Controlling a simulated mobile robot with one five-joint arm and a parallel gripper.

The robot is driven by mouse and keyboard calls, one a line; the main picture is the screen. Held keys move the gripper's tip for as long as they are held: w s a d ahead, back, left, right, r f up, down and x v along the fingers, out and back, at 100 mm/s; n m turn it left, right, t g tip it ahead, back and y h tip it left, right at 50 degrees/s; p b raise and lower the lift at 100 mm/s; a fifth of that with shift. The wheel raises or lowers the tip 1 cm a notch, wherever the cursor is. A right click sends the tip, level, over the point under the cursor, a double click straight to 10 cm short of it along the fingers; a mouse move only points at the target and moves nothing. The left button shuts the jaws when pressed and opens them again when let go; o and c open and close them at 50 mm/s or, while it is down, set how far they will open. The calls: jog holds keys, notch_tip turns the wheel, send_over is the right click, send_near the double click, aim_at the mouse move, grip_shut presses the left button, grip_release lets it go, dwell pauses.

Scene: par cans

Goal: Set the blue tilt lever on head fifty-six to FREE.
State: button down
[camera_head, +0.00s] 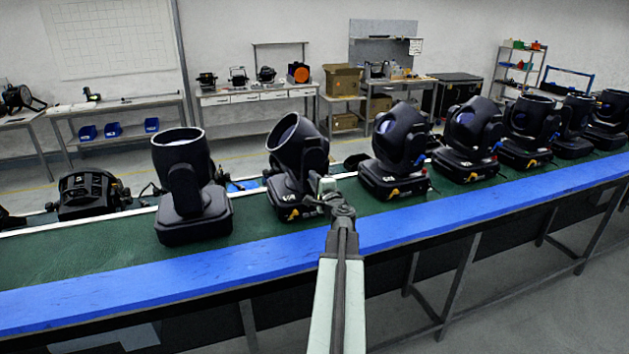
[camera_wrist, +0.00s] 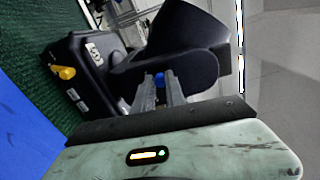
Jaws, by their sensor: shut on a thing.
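A black moving head (camera_head: 298,155) stands on the bench straight ahead of my arm, its lens end tilted up and to the left. Its base has a white number label (camera_wrist: 93,53), too small to read surely. The blue tilt lever (camera_wrist: 159,79) shows on the side of the head in the wrist view, between my fingertips. My gripper (camera_wrist: 160,88) is shut on this lever; the fingers hide part of it. In the head view my gripper (camera_head: 318,183) is small and reaches the head's near side. Any FREE marking is not legible.
Other black heads stand close by, one to the left (camera_head: 190,190) and one to the right (camera_head: 398,150). The bench has a green top (camera_head: 80,255) and a blue front edge (camera_head: 120,298).

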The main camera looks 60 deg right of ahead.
jog(key=shift+f, duration=0.1)
dwell(0.3)
jog(key=c, duration=1.4)
grip_release()
